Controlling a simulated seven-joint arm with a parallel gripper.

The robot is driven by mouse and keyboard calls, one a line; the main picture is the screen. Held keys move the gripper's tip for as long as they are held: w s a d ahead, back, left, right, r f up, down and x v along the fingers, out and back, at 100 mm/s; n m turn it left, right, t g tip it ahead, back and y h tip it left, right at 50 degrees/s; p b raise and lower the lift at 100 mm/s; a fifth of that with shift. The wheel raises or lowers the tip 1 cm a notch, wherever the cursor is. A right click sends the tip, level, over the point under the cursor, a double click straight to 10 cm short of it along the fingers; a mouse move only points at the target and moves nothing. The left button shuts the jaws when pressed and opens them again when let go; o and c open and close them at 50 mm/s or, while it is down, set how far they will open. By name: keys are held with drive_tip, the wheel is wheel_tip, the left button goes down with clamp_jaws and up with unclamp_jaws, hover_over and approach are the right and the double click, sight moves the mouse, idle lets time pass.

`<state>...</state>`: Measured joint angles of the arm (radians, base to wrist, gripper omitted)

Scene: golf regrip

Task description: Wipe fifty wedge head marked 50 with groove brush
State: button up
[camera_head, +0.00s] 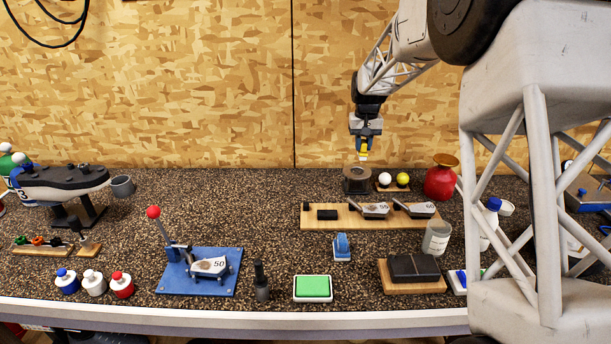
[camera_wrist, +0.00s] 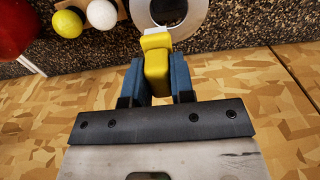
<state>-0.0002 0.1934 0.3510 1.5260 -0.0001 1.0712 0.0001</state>
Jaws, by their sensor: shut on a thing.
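My gripper (camera_head: 364,146) is at the back of the bench, shut on the yellow groove brush (camera_head: 364,154). In the wrist view, the brush (camera_wrist: 156,68) sits between my two blue-grey fingers, with its pale bristle end pointing away from the palm. The brush is just above a dark round holder (camera_head: 356,182), apparently clear of it. The wedge head marked 50 (camera_head: 209,267) lies face up at the front left, in a clamp with a red-knobbed lever on a blue plate (camera_head: 220,288). My gripper is far behind and right of it.
A wooden rack (camera_head: 318,226) holds heads marked 55 and 60. White and yellow balls (camera_head: 385,180) and a red vase (camera_head: 440,183) stand right of the holder. A green pad (camera_head: 313,287), dark cylinder (camera_head: 261,282) and blue brush-like item (camera_head: 342,245) stand near the front.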

drive_tip(key=s+a+n, duration=0.1)
drive_tip(key=s+a, duration=0.4)
drive_tip(key=a, duration=0.4)
drive_tip(key=s+a+r+n, duration=0.1)
drive_tip(key=s+a+n, duration=0.1)
drive_tip(key=s+a, duration=0.5)
drive_tip(key=s+a+n, duration=0.1)
drive_tip(key=s+a, duration=0.2)
drive_tip(key=a, duration=0.8)
drive_tip(key=s+a+n, duration=0.2)
drive_tip(key=s+a, duration=0.6)
drive_tip(key=s, duration=0.3)
drive_tip(key=s+a+n, duration=0.3)
drive_tip(key=s+a, duration=0.6)
drive_tip(key=s, duration=0.3)
drive_tip(key=shift+s+a, duration=0.25)
drive_tip(key=shift+s, duration=0.05)
